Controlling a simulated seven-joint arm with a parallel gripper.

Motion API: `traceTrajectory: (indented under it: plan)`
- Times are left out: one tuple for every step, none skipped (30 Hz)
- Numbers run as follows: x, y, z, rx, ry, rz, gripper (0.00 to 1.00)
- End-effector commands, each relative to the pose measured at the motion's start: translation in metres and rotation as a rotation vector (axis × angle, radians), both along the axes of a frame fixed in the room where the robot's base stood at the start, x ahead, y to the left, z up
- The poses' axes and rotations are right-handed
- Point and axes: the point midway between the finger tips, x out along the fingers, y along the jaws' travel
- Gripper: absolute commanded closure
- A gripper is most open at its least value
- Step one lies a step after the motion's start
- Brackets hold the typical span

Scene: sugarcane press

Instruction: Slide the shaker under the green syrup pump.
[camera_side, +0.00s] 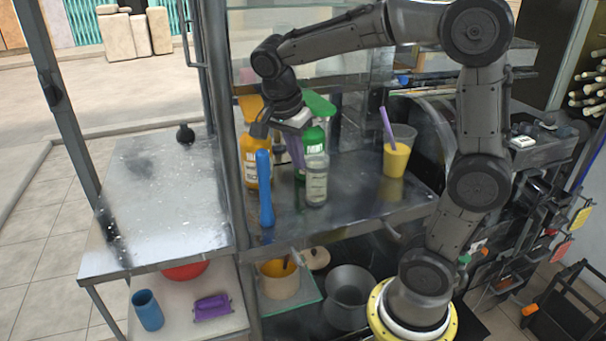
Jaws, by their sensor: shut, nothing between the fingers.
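A pale grey, translucent bottle-like vessel (316,184), which looks like the shaker, stands upright on the metal counter. The green syrup bottle (314,136) with its green pump top (319,106) stands just behind it, partly covered by it. From this view I cannot tell whether the vessel is under the pump's spout. My gripper (284,138) points down just left of the green bottle, above and left of the vessel. It is shut and empty. Its fingertips are hard to make out among the bottles.
An orange syrup bottle (257,155) stands left of my gripper, with an upright blue tool (265,192) in front. A yellow-filled cup (397,156) with a purple straw stands to the right. The counter (350,197) between vessel and cup is clear. A metal post borders the left.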

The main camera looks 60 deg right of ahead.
Motion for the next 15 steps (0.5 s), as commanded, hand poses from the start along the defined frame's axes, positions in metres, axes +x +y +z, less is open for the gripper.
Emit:
traceTrajectory:
  plan:
    - [-0.001,-0.002,-0.006,0.001,0.004,-0.001,1.0]
    - [-0.001,-0.003,-0.009,0.001,0.004,-0.002,1.0]
    - [-0.002,-0.005,-0.015,0.001,0.005,-0.003,1.0]
    - [-0.002,-0.006,-0.02,0.001,0.005,-0.003,1.0]
    - [-0.003,-0.008,-0.025,0.001,0.006,-0.003,1.0]
    - [-0.003,-0.01,-0.032,0.001,0.006,-0.003,1.0]
    - [-0.003,-0.012,-0.037,0.002,0.006,-0.004,1.0]
    - [-0.004,-0.013,-0.043,0.002,0.007,-0.004,1.0]
    - [-0.004,-0.015,-0.049,0.002,0.006,-0.004,1.0]
    - [-0.004,-0.016,-0.054,0.002,0.005,-0.004,1.0]
    - [-0.004,-0.018,-0.059,0.002,0.006,-0.004,1.0]
    - [-0.005,-0.02,-0.065,0.002,0.005,-0.004,1.0]
    - [-0.005,-0.021,-0.069,0.002,0.005,-0.005,1.0]
    - [-0.005,-0.022,-0.072,0.002,0.004,-0.004,1.0]
    - [-0.005,-0.024,-0.077,0.002,0.005,-0.004,1.0]
